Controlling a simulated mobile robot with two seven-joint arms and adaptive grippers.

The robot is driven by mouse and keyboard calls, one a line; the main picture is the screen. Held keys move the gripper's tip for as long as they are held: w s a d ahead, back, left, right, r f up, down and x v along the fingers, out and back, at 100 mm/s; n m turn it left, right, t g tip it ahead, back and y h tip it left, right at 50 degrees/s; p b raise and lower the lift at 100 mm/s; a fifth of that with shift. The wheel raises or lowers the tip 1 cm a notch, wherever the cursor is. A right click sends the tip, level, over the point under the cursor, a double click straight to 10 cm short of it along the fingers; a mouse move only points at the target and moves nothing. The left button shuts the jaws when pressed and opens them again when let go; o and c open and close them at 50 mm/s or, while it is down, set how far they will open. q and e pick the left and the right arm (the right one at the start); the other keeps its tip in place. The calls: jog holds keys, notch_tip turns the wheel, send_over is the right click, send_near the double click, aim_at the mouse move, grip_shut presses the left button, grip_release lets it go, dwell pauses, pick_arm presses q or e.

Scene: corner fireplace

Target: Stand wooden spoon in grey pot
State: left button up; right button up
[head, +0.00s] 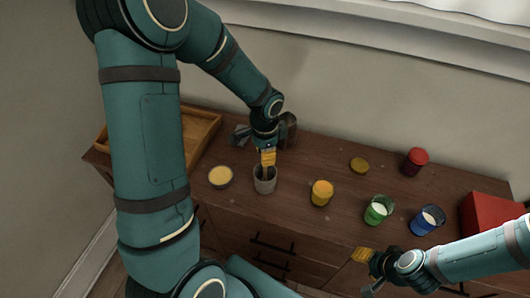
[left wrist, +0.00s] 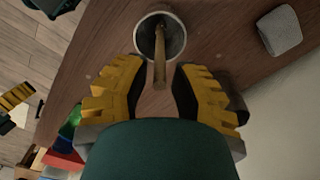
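The grey pot (head: 265,186) stands on the wooden dresser top, below my left gripper (head: 267,158). In the left wrist view the pot (left wrist: 176,38) is seen from above, with the wooden spoon (left wrist: 160,58) in it. The spoon's handle sticks up out of the pot, towards my left gripper (left wrist: 160,95). The yellow fingers stand apart on either side of the handle end, with gaps visible, so this gripper is open. My right gripper (head: 364,271) is at the dresser's front edge, its fingers apparently apart and empty.
A yellow-filled bowl (head: 220,176) is left of the pot, and a yellow jar (head: 322,192) is right. Green (head: 378,210) and blue (head: 427,220) glasses, a red jar (head: 415,161) and a red box (head: 490,215) stand further right. A wooden tray (head: 203,128) lies at the left.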

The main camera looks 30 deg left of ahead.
pick_arm(q)
jog(key=shift+o, duration=0.4)
jog(key=shift+r, duration=0.2)
notch_tip(320, 180, up, 12)
jog(key=shift+f, duration=0.2)
dwell(0.9)
